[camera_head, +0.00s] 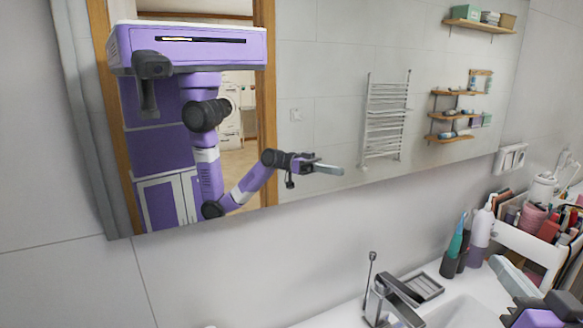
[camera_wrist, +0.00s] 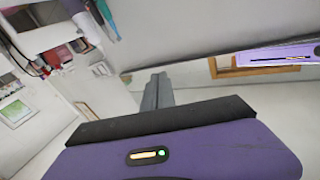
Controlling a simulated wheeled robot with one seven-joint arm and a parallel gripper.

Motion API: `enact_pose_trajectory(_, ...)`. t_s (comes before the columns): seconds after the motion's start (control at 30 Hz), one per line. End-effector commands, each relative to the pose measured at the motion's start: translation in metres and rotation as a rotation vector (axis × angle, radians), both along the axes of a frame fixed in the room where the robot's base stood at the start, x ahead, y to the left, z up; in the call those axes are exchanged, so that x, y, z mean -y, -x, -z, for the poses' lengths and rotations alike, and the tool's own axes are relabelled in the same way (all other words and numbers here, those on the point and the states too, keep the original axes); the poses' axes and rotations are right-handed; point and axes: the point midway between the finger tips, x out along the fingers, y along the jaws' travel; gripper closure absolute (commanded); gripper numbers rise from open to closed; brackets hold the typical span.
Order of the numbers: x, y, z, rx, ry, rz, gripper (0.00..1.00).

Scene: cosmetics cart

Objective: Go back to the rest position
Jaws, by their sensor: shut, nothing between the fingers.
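My gripper (camera_head: 508,270) is at the lower right of the head view, above the sink side of the counter and in front of the cosmetics cart. Its long grey fingers lie together, with nothing held between them. In the wrist view the shut fingers (camera_wrist: 157,90) point away from the purple gripper body toward the wall and mirror. The mirror shows a reflection of my purple arm and gripper, held out to the right.
A faucet (camera_head: 398,298), a sink (camera_head: 462,312) and a grey soap dish (camera_head: 424,287) are below the mirror (camera_head: 335,80). Bottles (camera_head: 480,228) stand by the white cart (camera_head: 525,248), which is crowded with cosmetics close behind my gripper.

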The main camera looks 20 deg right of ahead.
Motion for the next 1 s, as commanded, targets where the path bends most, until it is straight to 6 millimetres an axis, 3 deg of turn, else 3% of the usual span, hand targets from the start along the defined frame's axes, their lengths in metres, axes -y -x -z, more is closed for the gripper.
enact_pose_trajectory(0.03,-0.009,0.006,0.016,0.009,-0.014,0.023,1.0)
enact_pose_trajectory(0.2,-0.036,0.032,0.051,0.046,-0.011,0.087,1.0)
enact_pose_trajectory(0.47,-0.097,0.084,0.096,0.041,0.036,0.079,1.0)
enact_pose_trajectory(0.8,-0.187,0.17,0.141,-0.062,0.113,-0.079,1.0)
enact_pose_trajectory(1.0,-0.228,0.227,0.172,-0.209,0.129,-0.214,1.0)
